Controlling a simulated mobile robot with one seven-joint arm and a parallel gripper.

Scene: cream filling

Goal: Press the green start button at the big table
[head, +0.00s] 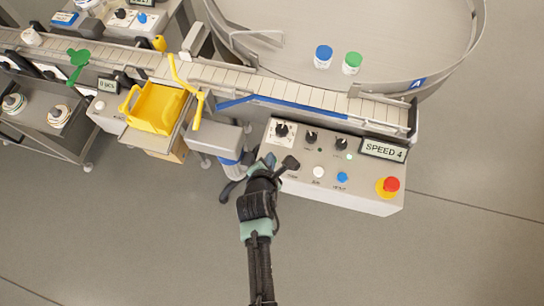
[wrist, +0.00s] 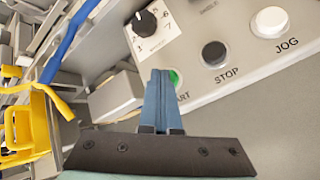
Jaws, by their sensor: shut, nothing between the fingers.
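The control panel (head: 355,190) stands at the end of the conveyor by the big round table (head: 440,30). The green start button (wrist: 175,77) is partly hidden behind my fingers in the wrist view, and its label shows only as "ART". My gripper (wrist: 159,75) is shut and empty, its tips overlapping the left part of the button. I cannot tell whether they touch it. In the head view my gripper (head: 270,160) is at the panel's left side and the start button is hidden.
A black STOP button (wrist: 214,53) and a white JOG button (wrist: 270,21) lie to the right. A dial (wrist: 145,21) is above left. The panel also has a blue button (head: 342,177), a red emergency stop (head: 391,184) and a "SPEED 4" display (head: 384,150).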

